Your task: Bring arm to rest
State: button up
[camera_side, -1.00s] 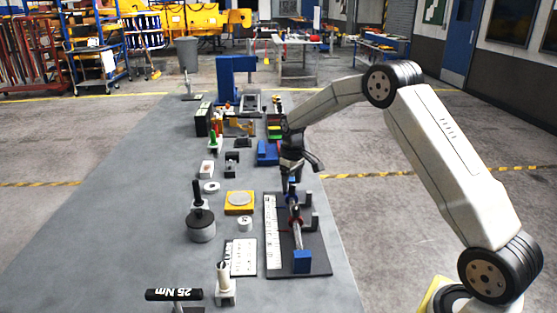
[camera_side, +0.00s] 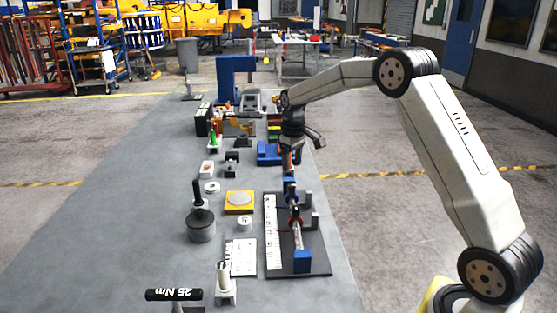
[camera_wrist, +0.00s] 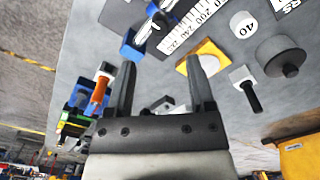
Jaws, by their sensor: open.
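My gripper (camera_side: 291,160) is above the far end of the dark fixture plate (camera_side: 318,262) in the side view, with its fingertips partly hidden. In the wrist view my gripper (camera_wrist: 162,82) has its two black fingers apart with nothing between them. The arm is bent, with its elbow high on the right. The plate carries a rod with a red ring, blue end blocks (camera_side: 302,261) and a white scale strip (camera_side: 272,232). In the wrist view one blue block (camera_wrist: 132,45) and part of the scale (camera_wrist: 190,25) lie beyond the fingertips.
Left of the plate are a yellow pad (camera_side: 228,208), a grey cylinder weight (camera_side: 201,230) and a printed card (camera_side: 241,257). A torque tool marked 25 Nm (camera_side: 174,295) is at the front. A tall blue frame (camera_side: 226,78) stands behind. The table's left side is clear.

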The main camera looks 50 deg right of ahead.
jog(key=shift+a, duration=0.1)
jog(key=shift+s+a, duration=0.15)
jog(key=shift+a, duration=0.05)
jog(key=s+a+f+t, duration=0.1)
jog(key=s+a+f, duration=0.1)
jog(key=s+a, duration=0.6)
jog(key=s+a+f+t, duration=0.1)
jog(key=s+a+f, duration=0.1)
jog(key=s+a, duration=0.6)
jog(key=s, duration=0.7)
jog(key=shift+s+a+f+t, duration=0.15)
jog(key=shift+s+f+t, duration=0.1)
jog(key=shift+f+t, duration=0.1)
